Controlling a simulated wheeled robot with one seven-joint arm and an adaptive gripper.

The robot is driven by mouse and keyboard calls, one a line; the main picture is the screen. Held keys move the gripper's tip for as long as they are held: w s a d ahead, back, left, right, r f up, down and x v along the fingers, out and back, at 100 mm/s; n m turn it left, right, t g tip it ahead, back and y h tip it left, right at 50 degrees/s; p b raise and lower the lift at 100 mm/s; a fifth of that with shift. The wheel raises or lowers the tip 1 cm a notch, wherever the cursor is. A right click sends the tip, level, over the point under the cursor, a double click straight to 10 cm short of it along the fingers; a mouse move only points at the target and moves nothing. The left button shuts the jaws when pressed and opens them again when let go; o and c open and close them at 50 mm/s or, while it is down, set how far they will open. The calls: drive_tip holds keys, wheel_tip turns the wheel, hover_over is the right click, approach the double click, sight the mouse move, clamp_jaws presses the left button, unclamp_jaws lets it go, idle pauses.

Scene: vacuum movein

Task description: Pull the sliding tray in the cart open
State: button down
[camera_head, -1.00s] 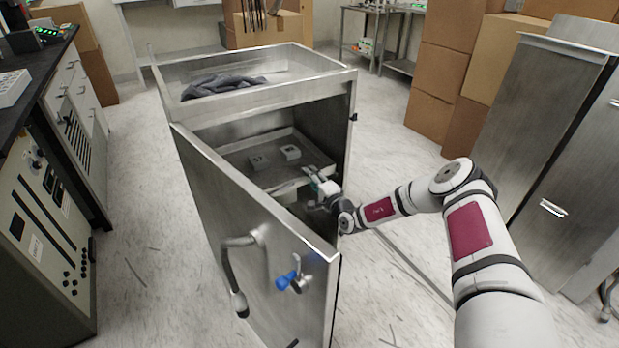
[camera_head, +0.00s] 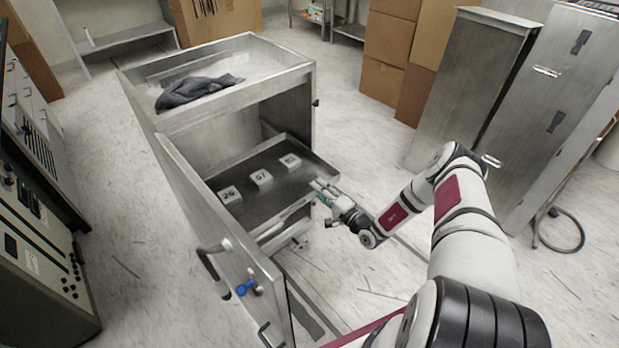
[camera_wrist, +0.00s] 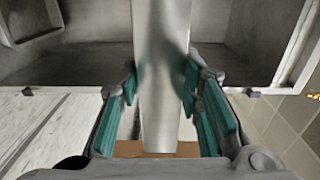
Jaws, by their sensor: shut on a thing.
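The metal cart (camera_head: 283,112) stands in the middle of the head view with its front door (camera_head: 215,225) swung open to the left. The sliding tray (camera_head: 262,203) extends part of the way out of the cart's opening and is level. My gripper (camera_head: 322,190) is at the tray's front right edge. In the wrist view, the teal finger pads of my gripper (camera_wrist: 160,88) stand on both sides of a metal strip (camera_wrist: 162,35), which looks like the tray's edge. Their contact is partly hard to see.
A dark cloth (camera_head: 196,90) lies in the cart's top basin. A grey control cabinet (camera_head: 40,245) stands at the left. Cardboard boxes (camera_head: 392,50) and metal cabinets (camera_head: 475,80) stand at the back right. The floor right of the cart (camera_head: 365,150) is clear.

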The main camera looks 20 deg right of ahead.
drive_tip(key=shift+s+d+r+p, duration=0.15)
drive_tip(key=shift+s+d+p, duration=0.05)
drive_tip(key=shift+s, duration=0.35)
drive_tip(key=shift+s+d+r+p, duration=0.15)
drive_tip(key=shift+s+d+p, duration=0.05)
drive_tip(key=shift+s, duration=0.35)
drive_tip(key=c, duration=1.3)
unclamp_jaws()
drive_tip(key=shift+o, duration=0.5)
drive_tip(key=shift+f, duration=0.1)
drive_tip(key=shift+s, duration=0.1)
drive_tip(key=v, duration=1.2)
